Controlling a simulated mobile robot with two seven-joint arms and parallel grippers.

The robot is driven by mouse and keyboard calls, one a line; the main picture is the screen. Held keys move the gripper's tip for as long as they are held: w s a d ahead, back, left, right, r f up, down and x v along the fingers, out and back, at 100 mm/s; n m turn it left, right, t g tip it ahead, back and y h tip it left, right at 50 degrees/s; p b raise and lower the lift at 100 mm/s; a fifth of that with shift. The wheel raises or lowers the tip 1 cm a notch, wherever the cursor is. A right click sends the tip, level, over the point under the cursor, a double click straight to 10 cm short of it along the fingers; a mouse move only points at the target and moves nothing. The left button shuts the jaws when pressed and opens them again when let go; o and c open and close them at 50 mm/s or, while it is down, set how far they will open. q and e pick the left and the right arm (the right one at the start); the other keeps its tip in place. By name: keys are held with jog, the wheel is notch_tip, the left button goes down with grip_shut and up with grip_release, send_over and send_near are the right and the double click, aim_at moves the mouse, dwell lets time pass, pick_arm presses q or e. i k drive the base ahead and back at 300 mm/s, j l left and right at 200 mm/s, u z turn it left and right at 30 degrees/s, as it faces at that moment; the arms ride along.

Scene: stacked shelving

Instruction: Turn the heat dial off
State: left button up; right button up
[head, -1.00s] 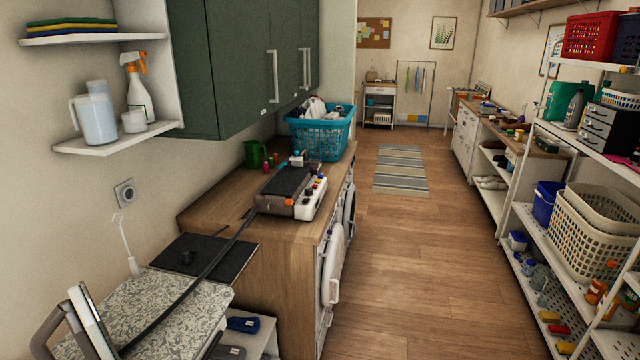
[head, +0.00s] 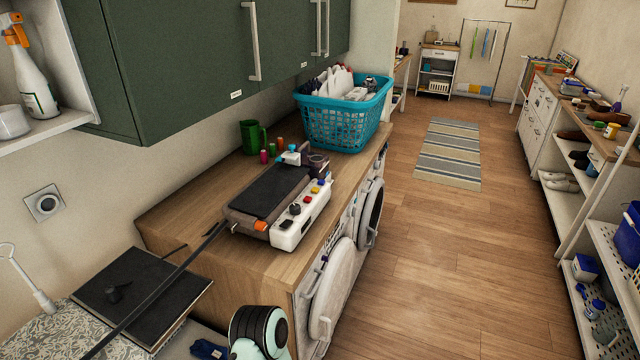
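A device (head: 262,195) with a dark flat top lies on the wooden counter. Its white control panel (head: 302,217) faces the aisle. An orange part sits at the near corner, where a long dark cable or rod meets the device. A mint-and-black rounded part at the bottom edge looks like a link of my arm. No gripper fingers show in the head view.
A teal laundry basket (head: 342,119) and green mug (head: 253,136) stand behind the device. Green cabinets (head: 205,60) overhang the counter. Washing machines (head: 338,285) stand below, with a round door open. The aisle floor (head: 437,250) is clear. A shelving rack lines the right side.

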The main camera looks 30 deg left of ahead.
aim_at(295, 209)
jog(key=i, duration=1.7)
jog(key=i+u, duration=0.2)
jog(key=i, duration=0.25)
jog(key=i+l+u, duration=0.15)
jog(key=i, duration=0.25)
jog(key=i+l+u, duration=0.2)
jog(key=i, duration=0.2)
jog(key=u, duration=3.65)
